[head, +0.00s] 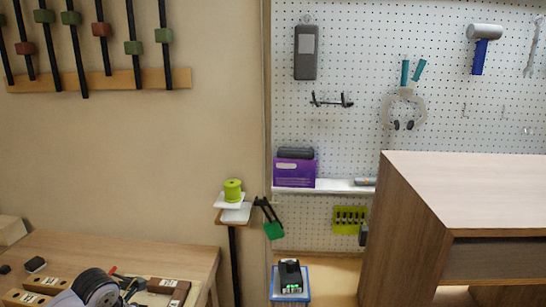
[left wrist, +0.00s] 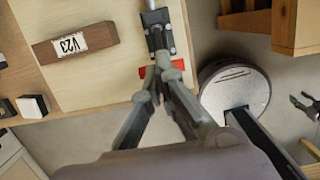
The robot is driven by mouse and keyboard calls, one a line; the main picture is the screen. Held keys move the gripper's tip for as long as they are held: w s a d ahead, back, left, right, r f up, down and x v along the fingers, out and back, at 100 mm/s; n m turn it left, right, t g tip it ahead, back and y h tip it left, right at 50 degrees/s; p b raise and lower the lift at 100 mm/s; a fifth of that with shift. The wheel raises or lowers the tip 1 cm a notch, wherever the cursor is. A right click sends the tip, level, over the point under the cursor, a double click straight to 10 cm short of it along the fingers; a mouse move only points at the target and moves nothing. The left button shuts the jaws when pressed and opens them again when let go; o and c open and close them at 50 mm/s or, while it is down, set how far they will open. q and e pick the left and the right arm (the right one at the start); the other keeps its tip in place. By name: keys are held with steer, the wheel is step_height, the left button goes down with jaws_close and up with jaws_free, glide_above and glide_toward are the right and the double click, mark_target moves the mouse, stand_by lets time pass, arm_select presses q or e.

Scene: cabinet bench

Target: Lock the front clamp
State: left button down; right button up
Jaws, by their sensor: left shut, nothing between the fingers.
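A metal clamp (left wrist: 158,30) with a red-tipped handle (left wrist: 147,76) is fixed near the edge of a pale board (left wrist: 95,72) in the left wrist view. My left gripper (left wrist: 164,72) is shut and empty, with its fingertips over or against the red handle; contact is unclear. The fingers hide part of the handle. In the head view my left gripper (head: 130,285) is low at the left, over the bench, and a small red part (head: 117,276) shows beside it. My right gripper is not in view.
A brown block labelled V23 (left wrist: 75,43) lies on the board. The wooden bench (head: 130,252) ends near a thin stand holding a green spool (head: 233,190). A round grey base (left wrist: 222,82) is on the floor beside the bench. A wooden cabinet (head: 405,230) stands at the right.

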arm_select(q)
steer(key=shift+f, duration=0.1)
steer(key=shift+s+f+b, duration=0.5)
steer(key=shift+f+b, duration=0.15)
steer(key=shift+f, duration=0.15)
steer(key=shift+s+f+b, duration=0.45)
steer(key=shift+f+b, duration=0.25)
steer(key=shift+f, duration=0.05)
steer(key=shift+s+f+b, duration=0.5)
steer(key=shift+f+b, duration=0.15)
steer(key=shift+f, duration=0.15)
steer(key=shift+w, duration=0.4)
steer(key=shift+r+p, duration=0.2)
steer(key=shift+p, duration=0.1)
step_height(320, 180, up, 8)
steer(key=p, duration=0.4)
steer(key=shift+s+f, duration=0.2)
